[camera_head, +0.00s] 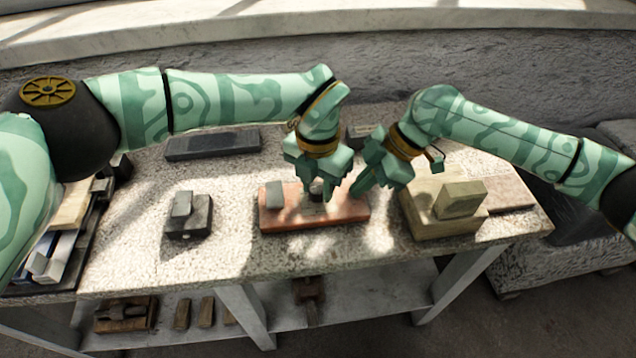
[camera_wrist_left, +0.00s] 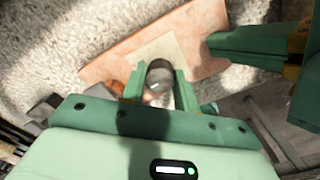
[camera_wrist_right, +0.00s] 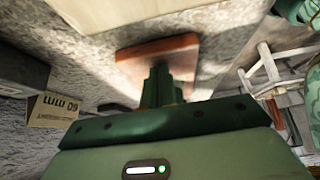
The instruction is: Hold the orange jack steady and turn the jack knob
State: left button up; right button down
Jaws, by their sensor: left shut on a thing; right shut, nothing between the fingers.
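A reddish-orange slab (camera_head: 345,214) lies on the speckled bench top, with a pale plate on it in the left wrist view (camera_wrist_left: 205,62). My left gripper (camera_head: 318,188) points down over the slab. It is shut on a grey round-topped piece (camera_wrist_left: 158,78), held between its two green fingers. A small orange part (camera_wrist_left: 117,88) shows beside the left finger; most of it is hidden. I cannot tell which piece is the jack knob. My right gripper (camera_head: 363,190) is shut and empty, tilted at the slab's right end. The slab shows beyond its fingers in the right wrist view (camera_wrist_right: 160,50).
A stepped tan block (camera_head: 440,228) stands close right of the slab. A grey block (camera_head: 274,195) sits on the slab's left end. A dark block (camera_head: 188,217) stands farther left, and a long dark slab (camera_head: 213,144) lies behind. Bench between them is clear.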

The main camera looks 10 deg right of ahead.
aim_at(317, 187)
pick_arm(q)
jog(key=n, duration=0.4)
jog(key=shift+s+n, duration=0.1)
jog(key=shift+n, duration=0.3)
pick_arm(e)
jog(key=shift+d+f, duration=0.25)
jog(key=shift+f, duration=0.2)
pick_arm(q)
jog(key=o, duration=1)
jog(key=shift+c, duration=0.2)
pick_arm(e)
jog(key=shift+s+a, duration=0.1)
pick_arm(q)
notch_tip(317, 187, up, 12)
pick_arm(e)
jog(key=shift+r, duration=0.1)
